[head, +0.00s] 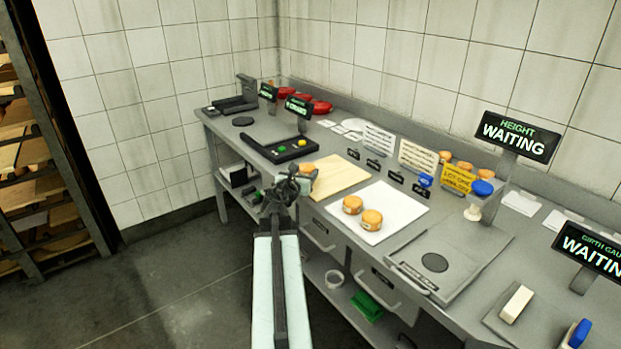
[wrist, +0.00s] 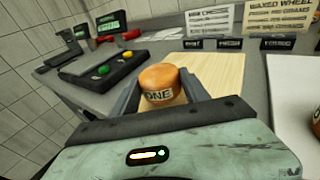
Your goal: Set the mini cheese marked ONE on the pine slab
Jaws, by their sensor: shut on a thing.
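The small orange mini cheese (wrist: 160,78), its dark label reading ONE, sits between the two fingers of my gripper (wrist: 160,92). My gripper is shut on it. In the head view my gripper (head: 298,180) is at the bench's front edge, with the cheese (head: 308,169) beside its tip. The pale pine slab (head: 338,178) lies on the bench just behind and to the right; it also shows in the wrist view (wrist: 218,68). The cheese overlaps the slab's left part in both views. I cannot tell its height above the slab.
A white board (head: 400,205) with two orange cheeses (head: 362,212) lies right of the slab. A black tray with green and yellow buttons (head: 278,148) is to the left. Small black signs (head: 373,164) stand behind the slab. A grey scale (head: 440,262) is farther right.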

